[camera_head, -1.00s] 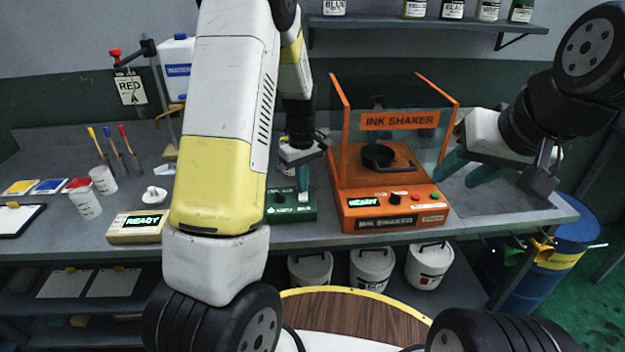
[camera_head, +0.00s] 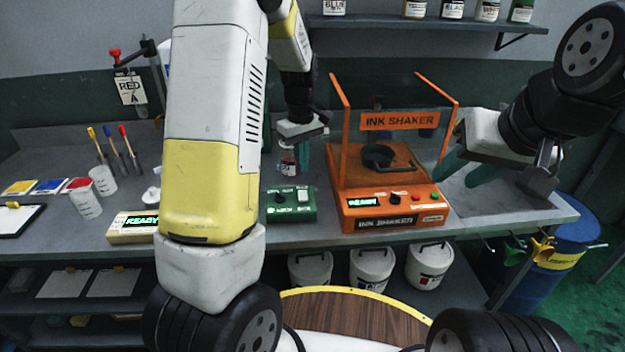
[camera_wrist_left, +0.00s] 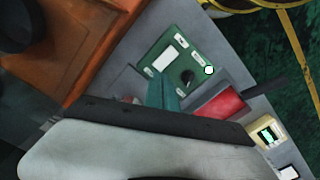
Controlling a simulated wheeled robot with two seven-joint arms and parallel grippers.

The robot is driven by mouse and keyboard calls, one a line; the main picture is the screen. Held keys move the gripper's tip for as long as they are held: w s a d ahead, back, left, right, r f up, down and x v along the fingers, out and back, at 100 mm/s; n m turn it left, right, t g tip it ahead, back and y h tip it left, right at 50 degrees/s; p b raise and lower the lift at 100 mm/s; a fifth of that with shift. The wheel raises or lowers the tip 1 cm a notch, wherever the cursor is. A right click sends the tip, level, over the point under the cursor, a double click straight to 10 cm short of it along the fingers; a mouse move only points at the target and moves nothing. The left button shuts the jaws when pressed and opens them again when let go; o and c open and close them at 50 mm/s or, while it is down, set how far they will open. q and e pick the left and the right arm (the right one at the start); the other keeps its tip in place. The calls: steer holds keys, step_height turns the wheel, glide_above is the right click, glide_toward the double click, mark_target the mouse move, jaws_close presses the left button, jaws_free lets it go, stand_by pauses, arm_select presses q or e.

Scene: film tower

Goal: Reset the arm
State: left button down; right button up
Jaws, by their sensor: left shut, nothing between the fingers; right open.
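My left gripper (camera_head: 303,158) hangs above and behind the green control box (camera_head: 291,204). Its teal fingers are shut with nothing between them. In the left wrist view the shut fingers (camera_wrist_left: 164,92) point toward the green box (camera_wrist_left: 181,62), with its white button and black knob in view. My left arm's large white and yellow link covers part of the bench's left side. My right gripper (camera_head: 468,172) is open and empty, to the right of the orange ink shaker (camera_head: 378,206). A small jar (camera_head: 287,160) stands behind the green box, partly hidden by the left gripper.
The ink shaker has clear panels and a black round holder (camera_head: 378,157). A cream box reading READY (camera_head: 134,226), white cups (camera_head: 86,203) and brushes stand at left. A shelf (camera_head: 430,24) with bottles is on the wall. A blue barrel (camera_head: 560,262) stands at right.

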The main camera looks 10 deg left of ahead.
arm_select(q)
steer(key=s+r+m+t+h, duration=0.2)
steer(key=s+r+m+t, duration=0.15)
steer(key=s+r, duration=0.75)
steer(key=s+d+r+m+t, duration=0.1)
steer(key=s+r+m, duration=0.2)
steer(key=s, duration=0.3)
steer(key=s+d+r+m+t, duration=0.1)
steer(key=s+r+m, duration=0.2)
steer(key=s, duration=0.4)
steer(key=shift+r+t, duration=0.15)
steer(key=shift+t, duration=0.2)
steer(key=shift+s+d, duration=0.1)
